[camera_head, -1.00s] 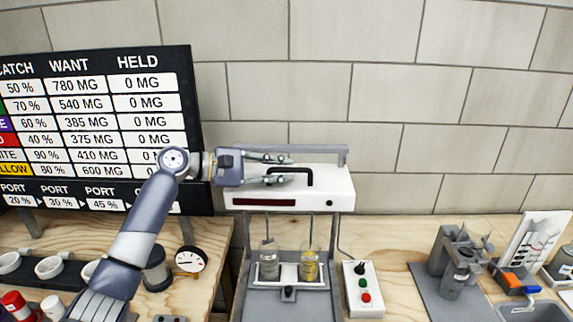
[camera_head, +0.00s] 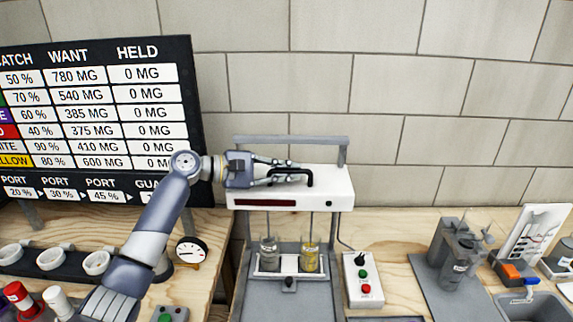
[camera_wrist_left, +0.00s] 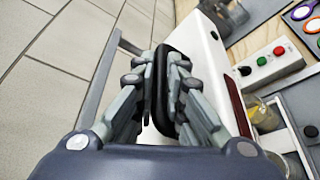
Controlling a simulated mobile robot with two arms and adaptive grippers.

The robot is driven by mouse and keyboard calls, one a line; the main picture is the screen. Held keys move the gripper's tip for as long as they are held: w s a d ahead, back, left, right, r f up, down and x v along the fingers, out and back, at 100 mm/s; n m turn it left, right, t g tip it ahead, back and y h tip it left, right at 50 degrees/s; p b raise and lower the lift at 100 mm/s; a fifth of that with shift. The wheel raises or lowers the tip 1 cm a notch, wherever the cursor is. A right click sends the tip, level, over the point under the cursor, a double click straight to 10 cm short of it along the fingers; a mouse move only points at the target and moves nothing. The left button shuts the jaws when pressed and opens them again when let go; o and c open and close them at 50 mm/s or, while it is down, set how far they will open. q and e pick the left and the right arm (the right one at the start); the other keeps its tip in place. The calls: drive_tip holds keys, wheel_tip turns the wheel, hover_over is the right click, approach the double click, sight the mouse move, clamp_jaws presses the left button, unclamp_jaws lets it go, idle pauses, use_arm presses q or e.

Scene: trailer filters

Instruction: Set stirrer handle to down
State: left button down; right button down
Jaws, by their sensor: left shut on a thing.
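The stirrer's white head (camera_head: 345,194) is on a grey stand in the head view, with a black bar handle (camera_head: 311,178) on top. Thin rods run from it down towards two glass beakers, one greyish (camera_head: 269,256) and one yellow (camera_head: 310,260). My left gripper (camera_head: 297,174) comes in from the left and is shut on the handle. In the left wrist view the black handle (camera_wrist_left: 172,75) is between the fingers (camera_wrist_left: 170,90). My right gripper is not in view.
A grey top bar (camera_head: 290,138) is behind and above the head. A button box (camera_head: 363,279) stands right of the beakers. A dial gauge (camera_head: 190,252) and white cups (camera_head: 97,263) are at the left. The board (camera_head: 95,110) is behind my left arm.

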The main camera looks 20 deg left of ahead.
sight(248, 202)
use_arm(q)
wheel_tip(248, 202, down, 8)
drive_tip(key=shift+f+b, duration=0.25)
drive_tip(key=shift+b, duration=0.95)
drive_tip(key=shift+f, duration=0.25)
drive_tip(key=c, duration=1.9)
unclamp_jaws()
drive_tip(key=shift+s, duration=0.1)
drive_tip(key=shift+s+a, duration=0.1)
drive_tip(key=shift+a, duration=0.15)
drive_tip(key=v, duration=1.1)
drive_tip(key=shift+s+a+r, duration=0.15)
drive_tip(key=shift+r, duration=0.1)
